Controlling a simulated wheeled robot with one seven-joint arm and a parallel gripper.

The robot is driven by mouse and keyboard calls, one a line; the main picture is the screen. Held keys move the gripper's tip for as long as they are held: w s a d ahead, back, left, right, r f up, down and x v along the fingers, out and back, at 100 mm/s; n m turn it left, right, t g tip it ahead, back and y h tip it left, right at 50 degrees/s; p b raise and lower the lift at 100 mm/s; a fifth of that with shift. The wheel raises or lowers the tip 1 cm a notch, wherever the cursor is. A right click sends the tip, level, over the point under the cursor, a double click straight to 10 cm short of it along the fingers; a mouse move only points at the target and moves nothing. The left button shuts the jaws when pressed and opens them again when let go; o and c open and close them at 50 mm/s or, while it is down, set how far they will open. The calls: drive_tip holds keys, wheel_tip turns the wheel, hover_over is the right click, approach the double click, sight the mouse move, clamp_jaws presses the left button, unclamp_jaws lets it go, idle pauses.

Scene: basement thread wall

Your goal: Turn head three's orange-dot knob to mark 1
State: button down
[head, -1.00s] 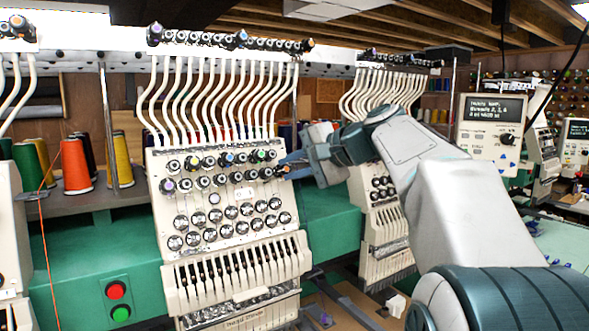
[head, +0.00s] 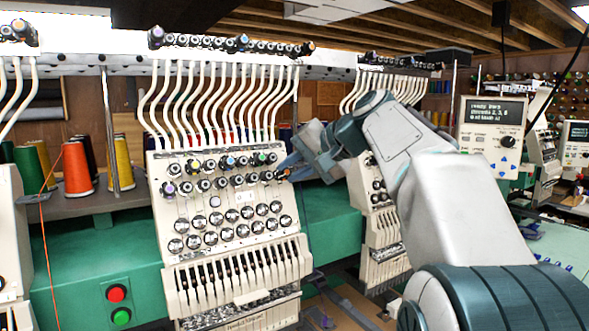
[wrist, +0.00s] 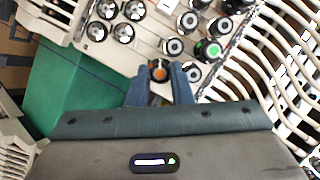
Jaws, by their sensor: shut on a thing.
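The embroidery head in the middle of the head view is a cream panel (head: 235,203) with rows of black-and-white knobs. The orange-dot knob (wrist: 159,70) sits at the right end of a knob row, near the panel edge. My gripper (wrist: 160,78) is shut on it, one blue finger on each side, in the wrist view. In the head view my gripper (head: 287,168) reaches the same knob from the right. A green-dot knob (wrist: 213,50) is close by on the panel. The knob's mark is too small to read.
Pale thread tubes (head: 215,100) rise above the panel. Another head (head: 382,215) stands behind my arm on the right. A control screen (head: 492,122) hangs farther right. Thread cones (head: 76,170) stand at left. A red button (head: 116,293) and a green button are on the green beam.

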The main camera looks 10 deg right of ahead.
drive_tip(key=c, duration=1.3)
unclamp_jaws()
drive_tip(key=v, duration=1.4)
drive_tip(key=shift+w, duration=0.1)
drive_tip(key=s+a+f+n+g+h, duration=0.1)
drive_tip(key=s+f, duration=0.5)
drive_tip(key=f, duration=0.7)
drive_tip(key=s+a+f+n+g+h, duration=0.2)
drive_tip(key=s+f, duration=0.4)
drive_tip(key=f, duration=0.8)
drive_tip(key=s+a+f+n+g+h, duration=0.2)
drive_tip(key=s+f, duration=0.4)
drive_tip(key=f, duration=0.8)
drive_tip(key=shift+s+a+g+h, duration=0.25)
drive_tip(key=shift+a+g+h, duration=0.25)
drive_tip(key=shift+a+h, duration=0.65)
